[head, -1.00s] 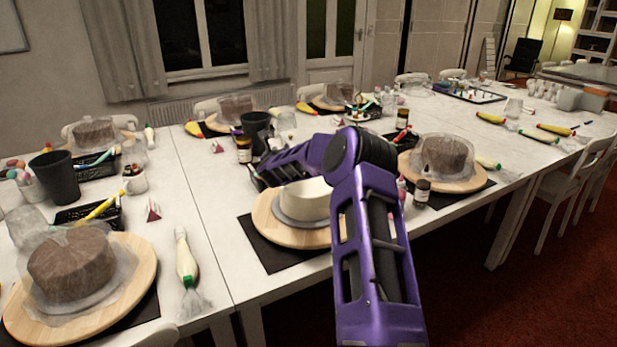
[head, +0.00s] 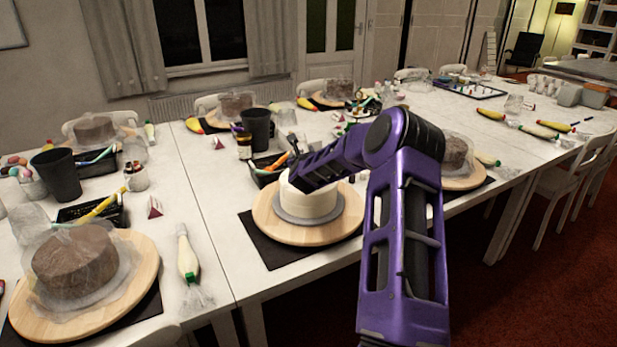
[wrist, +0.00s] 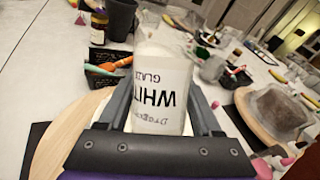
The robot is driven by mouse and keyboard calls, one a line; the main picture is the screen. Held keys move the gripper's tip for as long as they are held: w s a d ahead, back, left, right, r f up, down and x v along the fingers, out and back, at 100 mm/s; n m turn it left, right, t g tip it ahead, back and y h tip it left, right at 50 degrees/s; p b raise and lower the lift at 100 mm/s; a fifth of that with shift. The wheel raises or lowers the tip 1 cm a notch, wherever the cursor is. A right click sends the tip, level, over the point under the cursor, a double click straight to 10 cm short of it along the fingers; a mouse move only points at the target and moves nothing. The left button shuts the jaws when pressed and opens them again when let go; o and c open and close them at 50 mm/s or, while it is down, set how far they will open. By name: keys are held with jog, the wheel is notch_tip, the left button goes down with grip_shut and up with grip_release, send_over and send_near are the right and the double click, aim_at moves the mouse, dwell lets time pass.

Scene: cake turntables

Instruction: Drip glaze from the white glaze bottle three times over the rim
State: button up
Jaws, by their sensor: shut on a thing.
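The white cake (head: 322,205) stands on a grey disc on the round wooden turntable (head: 272,228) in the head view. My arm reaches over the cake from the right, and its dark end overlaps the cake's upper left in the picture. In the wrist view my gripper (wrist: 163,95) is shut on the white glaze bottle (wrist: 160,65), whose label shows part of "WHITE GLAZE". The bottle is not clearly visible in the head view, and its nozzle is hidden. In the wrist view the bottle and gripper cover most of the cake. I cannot tell whether any glaze is on the rim.
A dark cup (head: 257,130), a brown jar (head: 244,146) and a black basket (head: 268,168) stand behind the cake. A wrapped brown cake (head: 75,258) is at left, another (head: 456,152) at right. A piping bag (head: 187,255) lies left of the black mat.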

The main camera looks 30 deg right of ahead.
jog(key=shift+s+b, duration=0.1)
jog(key=shift+b, duration=0.55)
jog(key=shift+r, duration=0.15)
jog(key=o, duration=0.4)
jog(key=c, duration=0.8)
jog(key=shift+c, duration=0.2)
jog(key=o, duration=0.8)
jog(key=c, duration=0.4)
jog(key=shift+o, duration=0.2)
